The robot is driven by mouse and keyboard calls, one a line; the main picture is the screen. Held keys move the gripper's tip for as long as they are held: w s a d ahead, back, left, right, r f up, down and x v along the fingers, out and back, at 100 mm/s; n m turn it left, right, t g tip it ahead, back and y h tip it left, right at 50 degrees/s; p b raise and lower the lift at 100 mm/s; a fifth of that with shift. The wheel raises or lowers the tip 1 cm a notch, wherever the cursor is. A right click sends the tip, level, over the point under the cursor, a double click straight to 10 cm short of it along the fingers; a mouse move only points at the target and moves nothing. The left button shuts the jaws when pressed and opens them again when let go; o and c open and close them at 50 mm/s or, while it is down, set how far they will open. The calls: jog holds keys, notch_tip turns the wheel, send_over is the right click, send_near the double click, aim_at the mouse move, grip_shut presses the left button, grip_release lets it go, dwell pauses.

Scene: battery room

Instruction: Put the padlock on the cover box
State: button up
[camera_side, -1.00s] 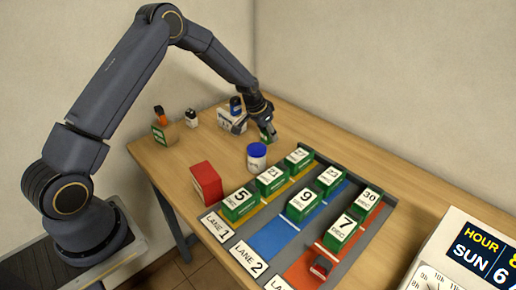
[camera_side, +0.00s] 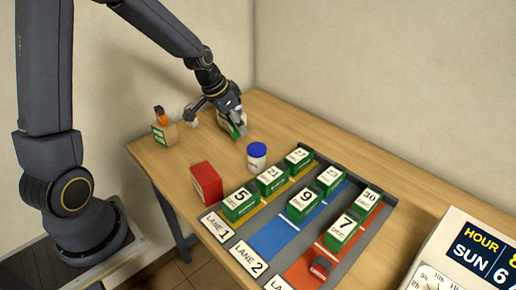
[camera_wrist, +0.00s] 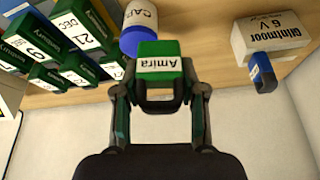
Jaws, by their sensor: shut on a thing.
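I cannot tell for sure which box is the cover box. A small tan box (camera_side: 158,137) with a green label stands at the left table edge with an orange and black thing on it.
A pale box (camera_wrist: 258,38) reading "6 V" has a blue thing (camera_wrist: 262,72) at it. A blue-lidded jar (camera_side: 257,160) and a red box (camera_side: 206,184) stand nearby. Green dated blocks (camera_side: 239,205) fill parts of a lane tray (camera_side: 357,258). The back right tabletop is clear.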

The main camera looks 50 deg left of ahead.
jog(key=s+m+h, duration=0.1)
jog(key=s+m, duration=0.2)
jog(key=s+m+g+h, duration=0.1)
jog(key=s+m, duration=0.1)
jog(key=s, duration=0.2)
jog(key=s+d+m, duration=0.1)
jog(key=s+m, duration=0.2)
jog(key=s, duration=0.1)
jog(key=shift+m+g+h, duration=0.3)
jog(key=shift+g+h, duration=0.1)
jog(key=s+d+r+m+g, duration=0.15)
jog(key=s+r+m, duration=0.25)
jog(key=s, duration=0.4)
jog(key=s+d+r+m+g, duration=0.1)
jog(key=s+d+r+m, duration=0.2)
jog(key=s, duration=0.5)
send_over(210, 177)
jog(key=a, duration=0.1)
jog(key=shift+h, duration=0.4)
jog(key=f, duration=0.7)
jog(key=shift+s+a+f, duration=0.15)
jog(key=shift+s, duration=0.15)
jog(key=shift+w+f, duration=0.15)
jog(key=shift+f, duration=0.8)
jog(key=shift+w+f, duration=0.15)
jog(key=shift+f, duration=0.75)
jog(key=shift+f, duration=0.15)
